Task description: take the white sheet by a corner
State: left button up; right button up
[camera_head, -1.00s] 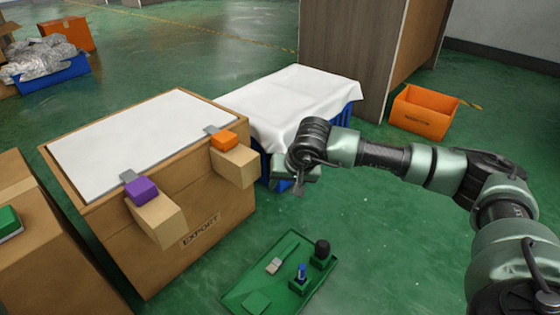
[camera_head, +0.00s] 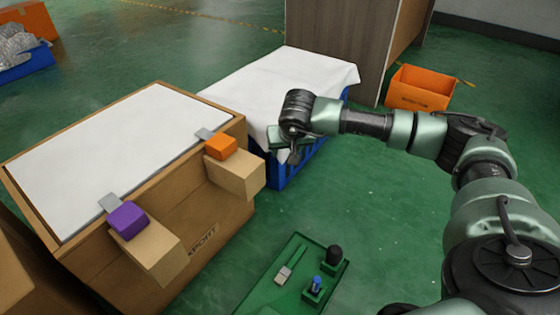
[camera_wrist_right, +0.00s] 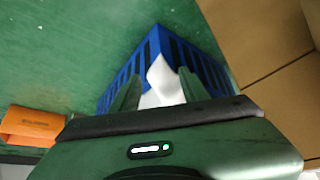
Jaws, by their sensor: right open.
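The white sheet (camera_head: 280,82) is draped over a blue slatted crate (camera_head: 303,160) beside the cardboard box. My right gripper (camera_head: 282,143) is at the crate's near side, by the sheet's hanging front corner, and partly hides it. In the right wrist view the sheet's pointed corner (camera_wrist_right: 163,82) hangs over the crate's corner and shows between the two spread fingers of my right gripper (camera_wrist_right: 158,86). The fingers look apart, and I cannot tell whether either touches the cloth. My left gripper is not in view.
The cardboard box (camera_head: 215,225) has a white panel on top and two jutting blocks, with an orange piece (camera_head: 220,147) and a purple piece (camera_head: 128,220). A green tray (camera_head: 270,290) lies in front. An orange bin (camera_head: 419,90) and wooden cabinet (camera_head: 335,40) stand behind.

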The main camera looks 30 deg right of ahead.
jog(key=b+x, duration=0.5)
jog(key=x, duration=0.3)
jog(key=shift+f, duration=0.2)
jog(key=shift+w, duration=0.15)
grip_shut()
